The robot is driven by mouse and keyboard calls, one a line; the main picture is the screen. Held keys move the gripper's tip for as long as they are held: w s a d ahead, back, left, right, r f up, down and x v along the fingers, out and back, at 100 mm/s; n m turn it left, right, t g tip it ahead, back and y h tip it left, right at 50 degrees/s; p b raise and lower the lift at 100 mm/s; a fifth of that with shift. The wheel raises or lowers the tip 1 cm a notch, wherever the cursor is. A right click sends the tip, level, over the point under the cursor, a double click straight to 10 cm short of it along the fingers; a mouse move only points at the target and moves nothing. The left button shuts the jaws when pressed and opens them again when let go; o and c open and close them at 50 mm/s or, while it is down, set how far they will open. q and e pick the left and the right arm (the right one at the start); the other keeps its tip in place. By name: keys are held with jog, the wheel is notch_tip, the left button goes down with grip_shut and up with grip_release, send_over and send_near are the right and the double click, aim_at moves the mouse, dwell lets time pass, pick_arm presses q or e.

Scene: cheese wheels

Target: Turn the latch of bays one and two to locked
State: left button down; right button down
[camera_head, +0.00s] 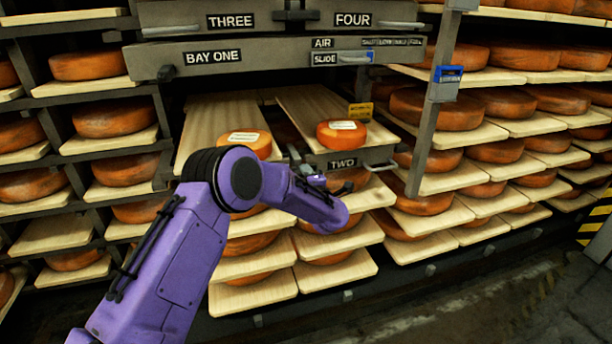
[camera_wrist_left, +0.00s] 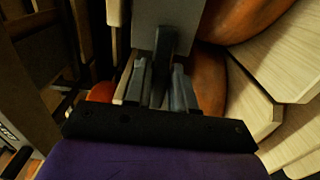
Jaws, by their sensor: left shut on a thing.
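The bay two plate (camera_head: 330,166), labelled TWO, sits lower at the centre, in front of two boards. In the left wrist view my gripper (camera_wrist_left: 159,84) is shut on a dark narrow piece, apparently the bay two latch (camera_wrist_left: 160,50), against a grey plate (camera_wrist_left: 165,12). The latch's exact angle is hard to read. My right gripper is not in view.
Racks of orange cheese wheels (camera_head: 112,118) on pale boards stand left and right. Two cheeses with white labels (camera_head: 342,133) lie on boards behind the bay two plate. A grey post (camera_head: 432,120) stands right of the bay. Open floor (camera_head: 490,300) lies at lower right.

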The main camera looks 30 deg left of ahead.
pick_arm(q)
jog(key=c, duration=1)
grip_release()
jog(key=shift+f, duration=0.1)
jog(key=shift+c, duration=0.2)
jog(key=shift+s+d, duration=0.1)
jog(key=shift+d, duration=0.05)
jog(key=v, duration=1)
jog(key=shift+p, duration=0.4)
jog(key=shift+s, duration=0.15)
